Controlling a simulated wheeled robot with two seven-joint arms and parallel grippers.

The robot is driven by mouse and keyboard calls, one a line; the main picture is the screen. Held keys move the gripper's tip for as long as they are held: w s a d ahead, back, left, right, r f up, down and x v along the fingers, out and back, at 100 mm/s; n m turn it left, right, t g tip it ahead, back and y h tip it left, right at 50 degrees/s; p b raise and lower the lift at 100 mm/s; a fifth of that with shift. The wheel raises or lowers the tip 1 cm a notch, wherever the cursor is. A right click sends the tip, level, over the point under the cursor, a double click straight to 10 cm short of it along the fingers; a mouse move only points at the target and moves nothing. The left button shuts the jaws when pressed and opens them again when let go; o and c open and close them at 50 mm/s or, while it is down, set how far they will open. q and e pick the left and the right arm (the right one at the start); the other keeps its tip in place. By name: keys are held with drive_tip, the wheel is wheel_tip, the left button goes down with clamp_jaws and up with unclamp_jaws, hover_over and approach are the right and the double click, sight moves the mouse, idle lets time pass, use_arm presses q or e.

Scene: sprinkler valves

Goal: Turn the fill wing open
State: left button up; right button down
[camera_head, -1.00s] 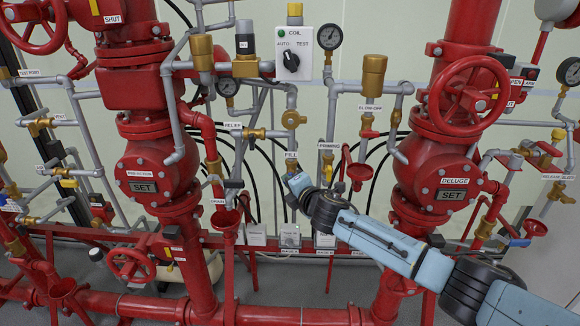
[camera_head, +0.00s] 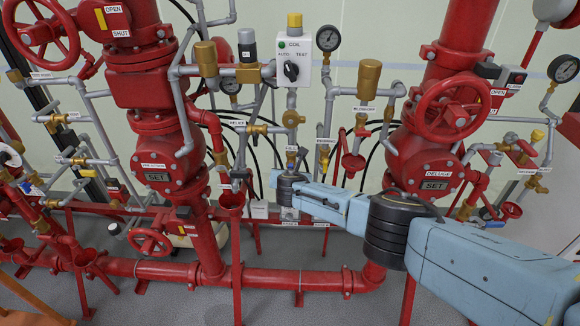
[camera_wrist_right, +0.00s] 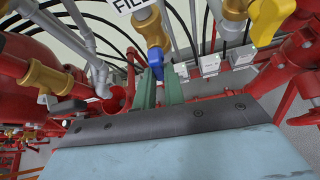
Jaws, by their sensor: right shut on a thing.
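The fill wing is a small blue handle (camera_wrist_right: 155,61) hanging below a brass valve body (camera_wrist_right: 148,28) in the right wrist view. A white FILL label (camera_wrist_right: 131,3) is just above it; the label also shows in the head view (camera_head: 291,149). My right gripper (camera_wrist_right: 159,78) has its two green fingers around the lower part of the blue wing and is shut on it. In the head view my right gripper (camera_head: 276,178) is under the FILL label, and my own arm hides most of the fingers. My left gripper is in neither view.
A yellow wing (camera_wrist_right: 268,18) hangs to the right in the wrist view. A red funnel (camera_head: 354,161) stands to the right of the fill valve, and another (camera_head: 231,199) to the left. Large red pipes with the DELUGE valve (camera_head: 437,172) and PRE-ACTION valve (camera_head: 157,165) flank it.

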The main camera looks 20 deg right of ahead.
drive_tip(key=c, duration=1.8)
unclamp_jaws()
drive_tip(key=shift+n+h, duration=0.3)
drive_tip(key=shift+c, duration=0.2)
drive_tip(key=o, duration=0.3)
drive_tip(key=s, duration=0.2)
drive_tip(key=s+a, duration=0.1)
drive_tip(key=s, duration=0.1)
drive_tip(key=s+a, duration=0.1)
drive_tip(key=s, duration=0.1)
drive_tip(key=shift+s, duration=0.35)
drive_tip(key=shift+a, duration=0.1)
